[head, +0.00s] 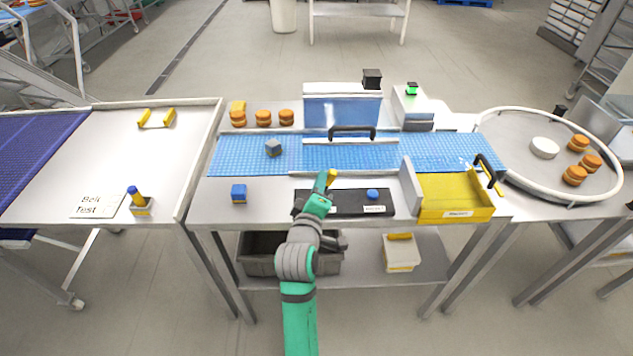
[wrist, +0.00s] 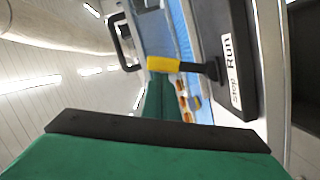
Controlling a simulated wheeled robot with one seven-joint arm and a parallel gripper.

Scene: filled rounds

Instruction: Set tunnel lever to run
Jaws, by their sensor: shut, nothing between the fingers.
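The tunnel lever has a yellow grip (head: 332,176) on a black shaft. It rises from the left part of a black panel (head: 345,208) at the front of the middle table. In the wrist view, the yellow grip (wrist: 163,64) and shaft stand out from the panel beside a label (wrist: 232,70) reading "Stop" and "Run". I cannot tell which word the lever leans toward. My gripper (head: 323,178) is shut and empty, just left of the lever. My gripper partly hides the panel's left end.
A blue button (head: 372,194) sits on the panel's right part. A yellow tray (head: 455,192) stands right, a blue-topped block (head: 239,193) left.

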